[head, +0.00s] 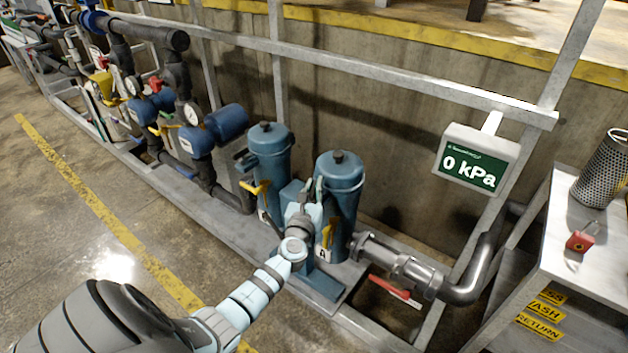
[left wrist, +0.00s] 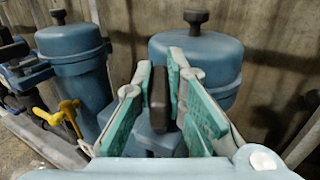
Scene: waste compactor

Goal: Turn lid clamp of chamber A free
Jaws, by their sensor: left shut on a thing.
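Chamber A (head: 345,205) is the right one of two blue upright cylinders, with a small "A" tag (head: 322,254) low on its front. Its domed lid (head: 339,168) with a dark knob is seated on top; it also shows in the left wrist view (left wrist: 195,60). My left gripper (head: 312,190) is at the left side of chamber A, just below lid height. In the left wrist view its green-padded fingers (left wrist: 165,95) are on both sides of the dark lid clamp handle (left wrist: 158,100), which stands upright. The gripper is shut on this handle. The clamp's lower part is hidden. My right gripper is not in view.
A second blue chamber (head: 270,160) stands close on the left, with yellow valve levers (head: 256,189) nearby. A sign (head: 475,161) reads 0 kPa. A steel pipe (head: 400,268) with a red lever (head: 395,291) runs right. A bench (head: 560,215) holds a red padlock (head: 581,240) and a mesh basket (head: 603,170).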

